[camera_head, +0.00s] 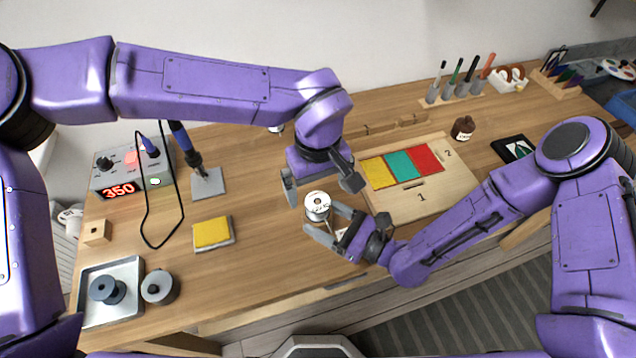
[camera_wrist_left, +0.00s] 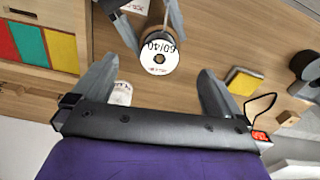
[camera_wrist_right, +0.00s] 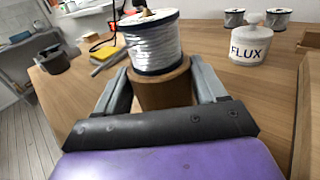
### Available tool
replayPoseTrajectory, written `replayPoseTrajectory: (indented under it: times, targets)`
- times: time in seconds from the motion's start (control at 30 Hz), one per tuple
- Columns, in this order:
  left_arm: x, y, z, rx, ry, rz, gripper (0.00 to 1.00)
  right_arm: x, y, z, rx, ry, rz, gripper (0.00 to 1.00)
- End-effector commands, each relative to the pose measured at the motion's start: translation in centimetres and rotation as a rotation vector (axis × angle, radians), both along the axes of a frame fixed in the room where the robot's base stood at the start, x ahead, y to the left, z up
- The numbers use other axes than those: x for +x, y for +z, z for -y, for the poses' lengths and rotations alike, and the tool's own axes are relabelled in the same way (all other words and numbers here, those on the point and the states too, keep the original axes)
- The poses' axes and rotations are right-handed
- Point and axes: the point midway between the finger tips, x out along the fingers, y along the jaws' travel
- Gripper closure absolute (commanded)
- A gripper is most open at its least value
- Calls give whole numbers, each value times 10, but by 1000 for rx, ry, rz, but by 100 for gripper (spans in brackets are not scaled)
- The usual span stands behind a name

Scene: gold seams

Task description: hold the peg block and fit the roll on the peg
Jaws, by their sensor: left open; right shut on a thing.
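The roll (camera_head: 318,203) is a silver spool of wire with white flanges, marked 60/40 on top. In the right wrist view the roll (camera_wrist_right: 153,45) sits upright on the brown round peg block (camera_wrist_right: 163,88), and a small gold tip shows at its top. My right gripper (camera_wrist_right: 160,72) is shut on the block, one finger on each side; the head view shows this gripper (camera_head: 325,220) too. My left gripper (camera_head: 320,184) is open and empty near the roll. In the left wrist view the roll (camera_wrist_left: 160,58) lies beyond the open fingers, apart from them.
A wooden board (camera_head: 440,195) with coloured panels lies to the right. A yellow sponge (camera_head: 212,233), a soldering station (camera_head: 125,172) and a metal tray (camera_head: 128,270) are at left. A white FLUX jar (camera_wrist_right: 248,42) stands beyond the block. Bare tabletop lies left of the roll.

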Motion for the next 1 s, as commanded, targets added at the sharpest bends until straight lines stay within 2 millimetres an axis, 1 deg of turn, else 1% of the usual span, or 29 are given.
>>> replayPoseTrajectory:
  times: [0.03,0.07,0.1,0.13,0.37,0.47,0.57,0.7,0.8,0.9,1.0]
  targets:
    - [0,0,0,0,0,0,0,0,1,0,1,1,1,67]
    - [0,0,0,0,0,0,0,0,1,0,1,1,1,23]
    - [0,0,0,0,0,0,0,0,1,0,1,1,1,10]
    - [0,0,0,0,0,0,0,0,0,0,1,1,1,0]
    - [0,0,0,0,0,0,0,0,0,0,0,0,0,0]
    - [0,0,0,0,0,0,0,-4,0,7,-1,-1,-1,0]
    - [0,0,0,0,0,0,0,-14,1,25,1,-4,-1,0]
    - [0,0,0,0,0,0,0,-34,1,56,1,-5,-2,0]
    - [0,0,0,0,0,0,0,-47,1,76,1,-4,-1,0]
    - [0,0,0,0,0,0,0,-56,0,91,0,-3,0,0]
    - [0,0,0,0,0,0,0,-62,0,99,1,-1,1,0]
